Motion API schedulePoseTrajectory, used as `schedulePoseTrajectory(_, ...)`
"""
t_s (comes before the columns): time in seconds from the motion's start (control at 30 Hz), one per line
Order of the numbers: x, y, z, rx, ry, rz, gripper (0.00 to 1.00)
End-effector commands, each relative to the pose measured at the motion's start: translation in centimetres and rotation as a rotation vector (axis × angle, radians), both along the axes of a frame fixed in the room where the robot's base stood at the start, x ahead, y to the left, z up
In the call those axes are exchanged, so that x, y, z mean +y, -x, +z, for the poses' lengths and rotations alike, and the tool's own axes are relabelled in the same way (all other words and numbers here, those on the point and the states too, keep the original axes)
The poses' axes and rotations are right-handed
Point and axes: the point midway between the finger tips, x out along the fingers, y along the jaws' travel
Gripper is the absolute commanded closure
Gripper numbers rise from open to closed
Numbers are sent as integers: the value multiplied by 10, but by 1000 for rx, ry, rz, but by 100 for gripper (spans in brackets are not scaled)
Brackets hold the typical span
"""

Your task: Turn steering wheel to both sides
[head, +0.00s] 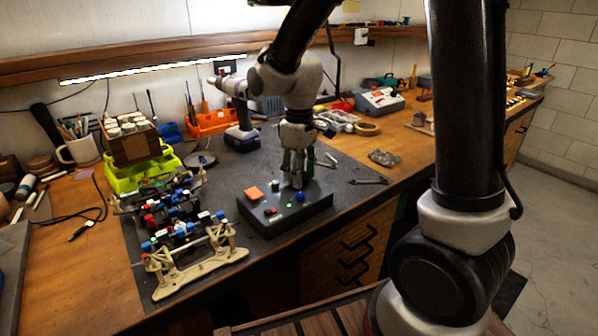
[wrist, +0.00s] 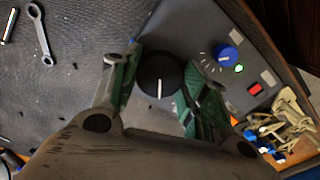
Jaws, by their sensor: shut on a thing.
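A dark control box (head: 318,212) lies on the grey mat. Near its right end my gripper (head: 294,182) points straight down. In the wrist view a round black knob with a white pointer line (wrist: 158,72) sits between the green-padded fingers of my gripper (wrist: 157,86), which is shut on it. In the head view the fingers mostly hide this knob. A blue knob (wrist: 228,52), a lit green light (wrist: 239,68) and a red button (wrist: 255,88) are beside it on the box. The racecar chassis (head: 185,272), with beige arms, stands left of the box.
Two wrenches lie on the mat; one (head: 368,181) is right of the box. A power drill (head: 241,135), a lime-green bin (head: 133,178) and an orange organizer (head: 212,122) stand behind. The mat between box and right wrench is clear.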

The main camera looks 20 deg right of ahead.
Motion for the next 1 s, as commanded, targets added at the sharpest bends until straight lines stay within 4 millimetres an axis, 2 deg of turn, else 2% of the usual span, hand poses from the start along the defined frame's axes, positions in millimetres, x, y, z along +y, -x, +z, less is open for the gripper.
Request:
schedulePoseTrajectory(0.4,0,0,0,0,0,177,79)
schedulePoseTrajectory(0.9,0,0,0,0,0,198,79)
schedulePoseTrajectory(0.93,0,0,0,0,0,198,54)
schedulePoseTrajectory(1.0,0,0,0,0,0,198,41)
